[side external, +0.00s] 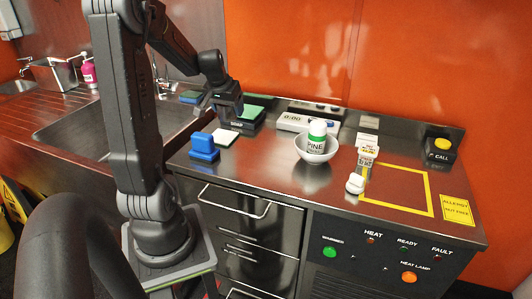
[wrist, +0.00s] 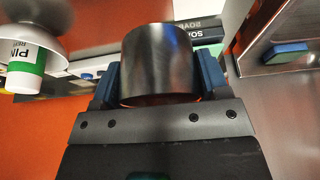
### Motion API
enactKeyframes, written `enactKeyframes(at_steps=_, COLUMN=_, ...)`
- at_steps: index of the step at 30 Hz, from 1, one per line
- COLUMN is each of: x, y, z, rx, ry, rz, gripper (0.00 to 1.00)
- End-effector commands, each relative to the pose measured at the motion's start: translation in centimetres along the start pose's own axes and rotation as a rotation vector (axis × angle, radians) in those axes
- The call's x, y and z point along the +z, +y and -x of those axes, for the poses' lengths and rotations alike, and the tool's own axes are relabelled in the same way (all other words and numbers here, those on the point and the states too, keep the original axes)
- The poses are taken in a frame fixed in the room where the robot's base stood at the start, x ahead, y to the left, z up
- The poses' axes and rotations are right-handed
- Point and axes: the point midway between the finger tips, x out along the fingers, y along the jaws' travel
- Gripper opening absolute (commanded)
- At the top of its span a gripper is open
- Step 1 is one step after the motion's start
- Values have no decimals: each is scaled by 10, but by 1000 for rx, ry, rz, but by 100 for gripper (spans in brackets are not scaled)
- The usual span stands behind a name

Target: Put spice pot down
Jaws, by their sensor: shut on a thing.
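The spice pot (wrist: 157,68) is a plain brushed-metal cylinder in the wrist view, between the two blue fingers of my gripper (wrist: 158,80). A finger presses on each side of it, so my gripper is shut on it. In the side external view my gripper (side external: 227,108) hangs over the back left of the steel counter (side external: 285,185), by the dark green-topped blocks (side external: 247,117). The pot cannot be made out clearly there, and its gap to the surface below cannot be told.
A white bowl (side external: 317,155) holds a green-and-white bottle (side external: 317,133). A blue block (side external: 204,147) and a pale sponge (side external: 226,137) lie left. A labelled container (side external: 366,157) stands near the yellow outlined area (side external: 431,195), which looks bare inside. The sink (side external: 75,133) is left.

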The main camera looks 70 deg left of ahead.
Motion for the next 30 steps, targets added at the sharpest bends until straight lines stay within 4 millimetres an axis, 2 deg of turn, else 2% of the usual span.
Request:
enactKeyframes(at_steps=1, x=4, y=0, z=-9, rx=2, ry=-6, rz=1, gripper=44)
enactKeyframes(at_steps=5, x=7, y=4, z=-20, rx=2, ry=-5, rz=-1, gripper=44)
enactKeyframes(at_steps=8, x=6, y=18, z=-31, rx=3, ry=-5, rz=-6, gripper=44)
enactKeyframes(at_steps=15, x=-1, y=67, z=-68, rx=4, ry=-5, rz=-9, gripper=44)
enactKeyframes(at_steps=21, x=-6, y=99, z=-92, rx=2, ry=-3, rz=-5, gripper=44)
enactKeyframes(at_steps=26, x=-8, y=108, z=-100, rx=1, ry=-1, rz=-1, gripper=44)
enactKeyframes(at_steps=30, x=-1, y=109, z=-115, rx=0, ry=-5, rz=-1, gripper=44)
